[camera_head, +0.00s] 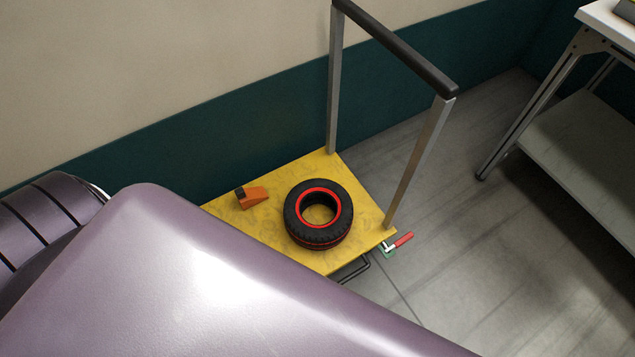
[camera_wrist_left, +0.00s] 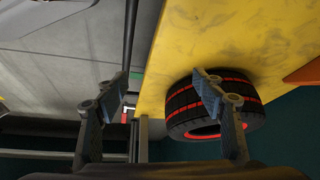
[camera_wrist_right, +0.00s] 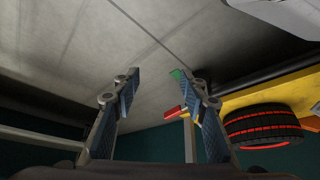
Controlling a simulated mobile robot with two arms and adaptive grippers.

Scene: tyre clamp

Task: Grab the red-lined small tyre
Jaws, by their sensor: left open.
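The small black tyre with red lining (camera_head: 293,218) lies flat on the yellow deck of a cart (camera_head: 275,247) in the head view. It also shows in the left wrist view (camera_wrist_left: 181,105) and at the right of the right wrist view (camera_wrist_right: 262,126). My left gripper (camera_wrist_left: 163,92) is open. Its right finger overlaps the tyre in that picture, and its left finger is over the grey floor beside the deck; nothing is between them. My right gripper (camera_wrist_right: 158,82) is open and empty, with the tyre to its right. Neither gripper shows in the head view.
An orange wedge (camera_head: 252,197) sits on the deck left of the tyre. The cart's upright handle frame (camera_head: 400,50) rises behind and right of the tyre. A red-handled part (camera_head: 403,240) is at the deck's right corner. A wall is behind; a workbench (camera_head: 585,140) stands right.

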